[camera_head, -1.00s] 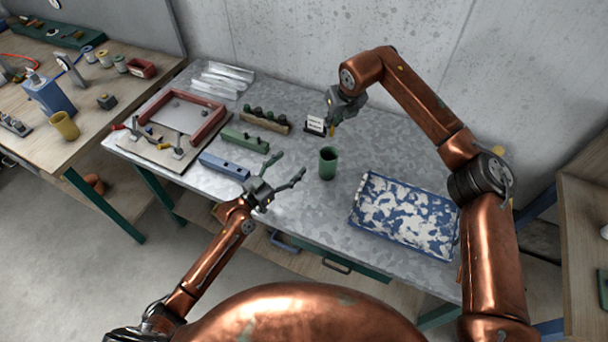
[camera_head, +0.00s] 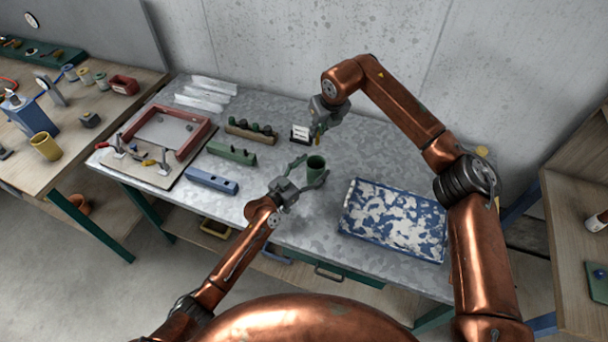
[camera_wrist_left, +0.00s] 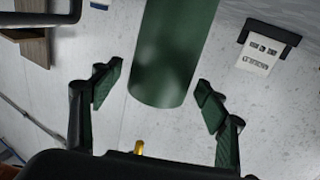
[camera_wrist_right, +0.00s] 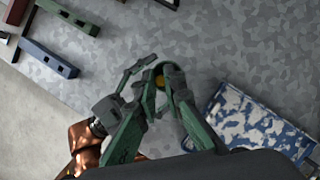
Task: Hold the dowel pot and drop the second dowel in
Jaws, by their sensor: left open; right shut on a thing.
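The green dowel pot (camera_head: 316,168) stands upright on the grey table. My left gripper (camera_head: 310,173) is open with its fingers on either side of the pot. In the left wrist view the pot (camera_wrist_left: 165,65) lies between the spread fingertips (camera_wrist_left: 158,80), with gaps on both sides. My right gripper (camera_head: 318,128) is shut on a small yellowish dowel (camera_head: 318,139) above and behind the pot. In the right wrist view the dowel's end (camera_wrist_right: 160,77) shows between the fingertips. The pot's inside is too dark to read.
A blue tray (camera_head: 390,247) with white flakes lies right of the pot. A small card stand (camera_head: 300,134) is behind it. To the left are a blue block (camera_head: 211,181), a green block (camera_head: 231,153) and a wooden rack (camera_head: 250,135). Table between the pot and blocks is clear.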

